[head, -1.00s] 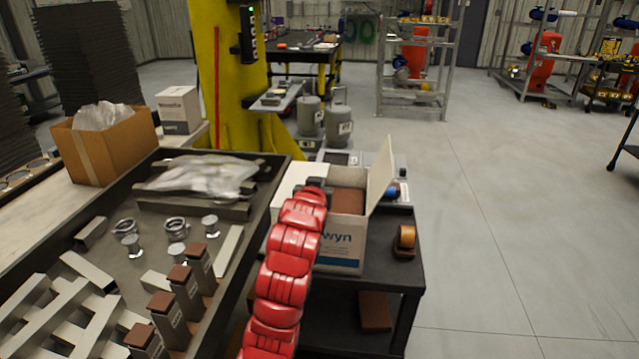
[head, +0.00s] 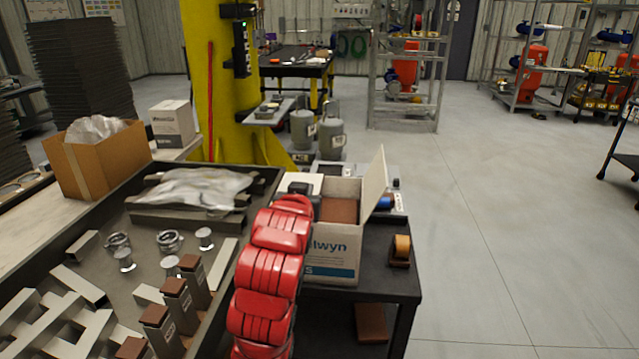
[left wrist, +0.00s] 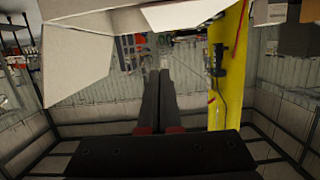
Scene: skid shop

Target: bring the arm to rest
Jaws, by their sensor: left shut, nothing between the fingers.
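My left arm, red and segmented, reaches in from the bottom of the head view. The dark end of my left gripper (head: 299,188) shows just past the red arm, at the near left side of an open white carton; its fingers are hidden there. In the left wrist view the two long dark fingers (left wrist: 160,85) lie together, shut with nothing between them. My right gripper is in neither view.
A dark tray table (head: 135,215) with metal parts lies left. Carton flaps (left wrist: 90,60) show near the fingers.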

